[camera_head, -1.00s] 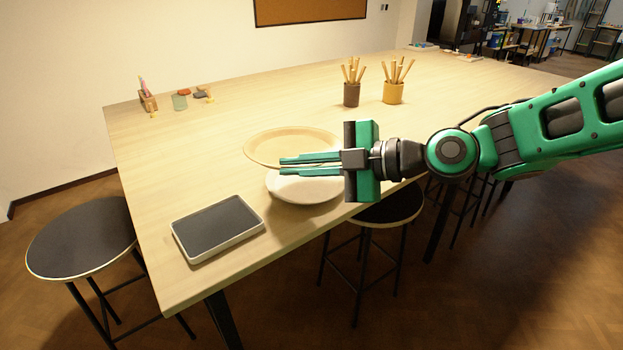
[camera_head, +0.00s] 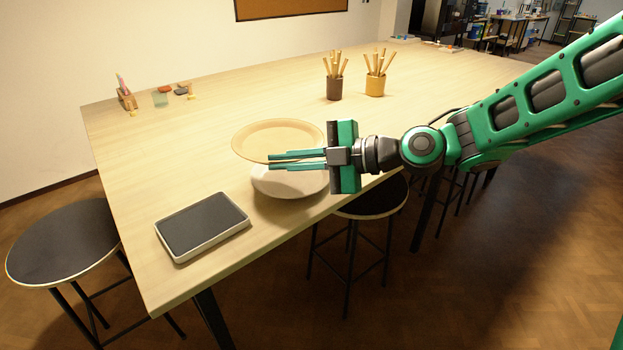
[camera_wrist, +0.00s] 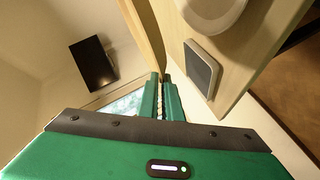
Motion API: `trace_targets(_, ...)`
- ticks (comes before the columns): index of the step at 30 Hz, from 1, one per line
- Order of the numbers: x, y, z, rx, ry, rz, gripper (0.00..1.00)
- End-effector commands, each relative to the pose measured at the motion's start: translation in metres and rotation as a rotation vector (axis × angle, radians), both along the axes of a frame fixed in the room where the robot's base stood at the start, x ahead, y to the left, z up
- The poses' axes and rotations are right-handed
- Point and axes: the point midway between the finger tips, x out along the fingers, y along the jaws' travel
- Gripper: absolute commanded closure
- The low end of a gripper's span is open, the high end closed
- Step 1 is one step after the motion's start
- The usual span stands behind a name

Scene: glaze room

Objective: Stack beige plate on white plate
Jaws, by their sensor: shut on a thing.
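The beige plate (camera_head: 278,137) is in the head view, its near rim between the fingers of my gripper (camera_head: 269,161). My gripper is shut on that rim. In the wrist view the beige plate (camera_wrist: 146,30) seems to show nearly edge-on as a tan strip, running up from the fingertips (camera_wrist: 161,82). The white plate (camera_head: 288,184) lies on the table near its front edge, just in front of and below the fingers, which hide part of its far rim. It also shows at the top of the wrist view (camera_wrist: 208,10). The exact gap between the plates cannot be told.
A dark-topped tablet-like slab (camera_head: 202,226) lies left of the white plate. Brown (camera_head: 334,88) and yellow (camera_head: 375,84) cups of sticks stand farther back. Small items, including a glass (camera_head: 160,98), sit at the far left. Stools (camera_head: 62,240) stand beside the table. The table's middle is clear.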

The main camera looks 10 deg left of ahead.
Motion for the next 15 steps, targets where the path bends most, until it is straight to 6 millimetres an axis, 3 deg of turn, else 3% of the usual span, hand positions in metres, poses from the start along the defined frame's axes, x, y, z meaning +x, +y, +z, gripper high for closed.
trace_targets(9,0.046,-0.031,-0.032,0.002,0.001,-0.002,1.00)
trace_targets(15,0.055,-0.037,-0.040,0.002,-0.001,0.001,1.00)
